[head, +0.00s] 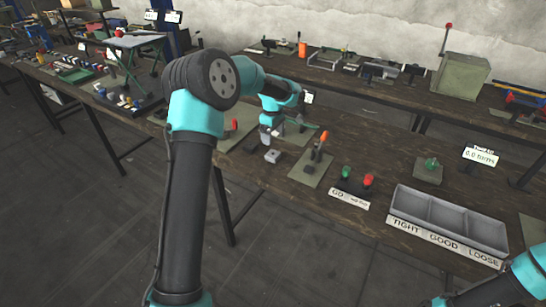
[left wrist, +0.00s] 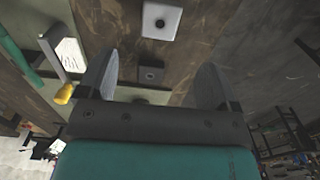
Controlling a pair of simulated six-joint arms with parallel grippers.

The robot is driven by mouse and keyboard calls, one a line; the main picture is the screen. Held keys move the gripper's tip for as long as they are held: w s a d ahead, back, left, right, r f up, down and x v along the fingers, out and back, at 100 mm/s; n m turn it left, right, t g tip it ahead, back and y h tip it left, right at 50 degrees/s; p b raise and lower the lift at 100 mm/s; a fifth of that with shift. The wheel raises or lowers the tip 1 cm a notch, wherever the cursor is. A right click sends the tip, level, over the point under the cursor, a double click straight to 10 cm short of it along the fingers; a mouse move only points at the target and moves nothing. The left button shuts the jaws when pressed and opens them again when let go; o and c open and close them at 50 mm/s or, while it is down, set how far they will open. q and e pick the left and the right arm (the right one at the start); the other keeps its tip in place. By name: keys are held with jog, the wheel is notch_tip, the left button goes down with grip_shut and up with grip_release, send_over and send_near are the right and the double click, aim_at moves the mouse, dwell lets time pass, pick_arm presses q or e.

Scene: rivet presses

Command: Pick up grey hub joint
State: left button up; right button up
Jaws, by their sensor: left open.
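A small grey block, likely the grey hub joint (head: 272,156), lies on the brown workbench in the head view. My left gripper (head: 270,138) points down close above and behind it, with no visible grip on it. In the left wrist view my left gripper (left wrist: 153,72) is open, with one finger on each side. A grey block with a dark hole (left wrist: 151,74) shows in the gap between the fingers. A paler square piece with a hole (left wrist: 161,20) shows beyond them. I cannot tell which is the hub joint. My right gripper is out of view.
On the bench (head: 375,215), a press with an orange handle (head: 320,145) stands right of my left gripper. Green and red buttons (head: 357,177) and a grey three-compartment tray (head: 450,222) labelled TIGHT, GOOD, LOOSE are farther right. A yellow-tipped lever (left wrist: 64,93) is left of the fingers.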

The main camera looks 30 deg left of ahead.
pick_arm(q)
send_over(273, 152)
jog(key=shift+s+d+f, duration=0.1)
jog(key=shift+s+f, duration=0.15)
jog(key=shift+f, duration=0.85)
jog(key=shift+s+d+f, duration=0.1)
jog(key=shift+s+f, duration=0.1)
jog(key=shift+f, duration=0.9)
jog(key=shift+f, duration=2.6)
jog(key=c, duration=1)
jog(key=shift+r, duration=0.1)
